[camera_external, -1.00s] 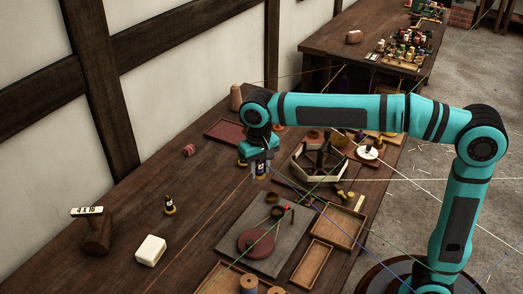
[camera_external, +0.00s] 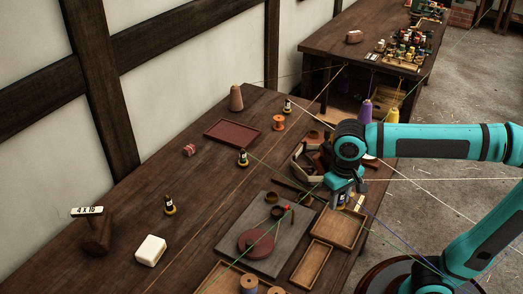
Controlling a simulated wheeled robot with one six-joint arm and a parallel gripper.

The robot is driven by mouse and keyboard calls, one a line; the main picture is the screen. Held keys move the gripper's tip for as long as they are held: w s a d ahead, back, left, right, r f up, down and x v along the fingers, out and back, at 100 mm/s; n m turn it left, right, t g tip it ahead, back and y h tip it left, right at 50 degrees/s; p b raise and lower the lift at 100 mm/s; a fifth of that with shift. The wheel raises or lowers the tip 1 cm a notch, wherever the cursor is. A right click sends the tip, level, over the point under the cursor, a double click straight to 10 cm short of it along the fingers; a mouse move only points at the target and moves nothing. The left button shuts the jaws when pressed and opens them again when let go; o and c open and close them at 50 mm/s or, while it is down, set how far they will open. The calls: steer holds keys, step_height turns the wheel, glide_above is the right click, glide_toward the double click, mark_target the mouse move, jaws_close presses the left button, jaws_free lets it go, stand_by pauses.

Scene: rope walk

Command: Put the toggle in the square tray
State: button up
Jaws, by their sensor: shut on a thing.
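My gripper (camera_external: 343,190) is at the right side of the bench, pointing down above the far edge of a square wooden tray (camera_external: 325,236). It is shut on a small upright piece (camera_external: 340,198) with a dark bluish body and a pale band, partly hidden by the fingers. I cannot tell for certain that this piece is the toggle. The square tray is open-topped with a light rim, and its visible floor looks empty. Small pale pieces (camera_external: 359,203) show just right of the gripper, at the tray's far edge.
A narrower wooden tray (camera_external: 316,262) adjoins the square tray at near left. A grey board (camera_external: 232,240) with a red disc lies left. Banded dark pieces (camera_external: 243,158) stand on the bench (camera_external: 205,190). A red tray (camera_external: 232,133) lies farther back. Taut cords cross the area.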

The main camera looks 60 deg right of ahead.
mark_target(336, 232)
steer(key=shift+s+f, duration=0.15)
steer(key=shift+s, duration=0.25)
steer(key=shift+s+d+f, duration=0.1)
steer(key=shift+s+f, duration=0.05)
steer(key=shift+f, duration=4.9)
steer(key=shift+f, duration=0.1)
steer(key=o, duration=1)
step_height(336, 232, up, 12)
steer(key=shift+r, duration=0.15)
